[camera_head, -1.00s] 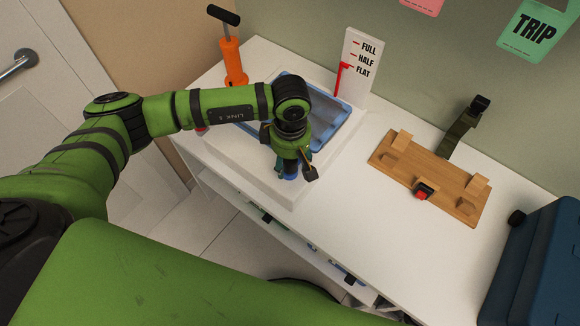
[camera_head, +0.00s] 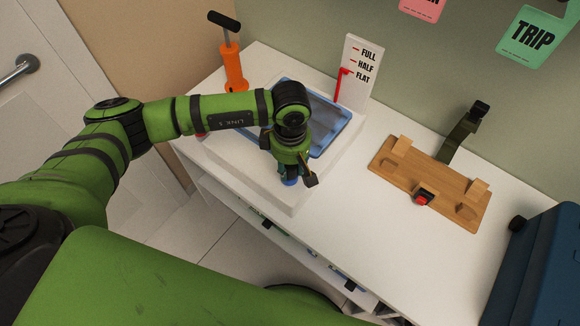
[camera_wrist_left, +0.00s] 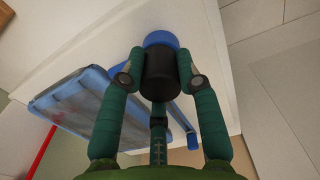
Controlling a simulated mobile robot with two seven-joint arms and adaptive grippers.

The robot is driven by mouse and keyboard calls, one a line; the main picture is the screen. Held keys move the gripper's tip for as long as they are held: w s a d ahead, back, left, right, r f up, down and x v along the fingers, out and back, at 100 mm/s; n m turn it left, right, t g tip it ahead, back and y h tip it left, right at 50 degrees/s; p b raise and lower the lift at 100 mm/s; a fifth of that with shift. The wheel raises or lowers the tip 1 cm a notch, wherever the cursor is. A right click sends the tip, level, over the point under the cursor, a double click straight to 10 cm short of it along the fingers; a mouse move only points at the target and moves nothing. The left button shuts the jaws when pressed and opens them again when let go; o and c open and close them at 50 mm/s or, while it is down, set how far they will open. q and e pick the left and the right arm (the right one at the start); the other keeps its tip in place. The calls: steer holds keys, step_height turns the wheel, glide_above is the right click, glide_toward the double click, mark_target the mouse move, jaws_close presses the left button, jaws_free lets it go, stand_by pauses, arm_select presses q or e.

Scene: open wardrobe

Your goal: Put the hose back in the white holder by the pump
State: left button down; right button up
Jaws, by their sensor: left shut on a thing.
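My left gripper (camera_head: 290,178) is at the front edge of the white raised platform (camera_head: 278,200), in front of the blue-rimmed flat piece. In the left wrist view, the left gripper (camera_wrist_left: 160,68) is shut on a black cylinder (camera_wrist_left: 160,86). A blue round part (camera_wrist_left: 160,39) shows at the cylinder's far end, against the white surface. I cannot tell whether this is the hose end, or whether the two parts are joined. The orange pump (camera_head: 233,68) with a black T-handle stands at the back left. I cannot make out the white holder. My right gripper is not in view.
A white gauge board (camera_head: 357,72) with a red pointer stands behind the blue-rimmed piece (camera_head: 328,143). A wooden board (camera_head: 430,187) with a red button lies to the right. A dark blue case (camera_head: 540,265) is at far right. The white top between is clear.

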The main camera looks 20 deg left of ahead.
arm_select(q)
steer(key=shift+r+p, duration=0.3)
steer(key=shift+r, duration=0.85)
stand_by(0.7)
steer(key=shift+r, duration=0.1)
steer(key=shift+r+p, duration=0.85)
steer(key=shift+r, duration=1.1)
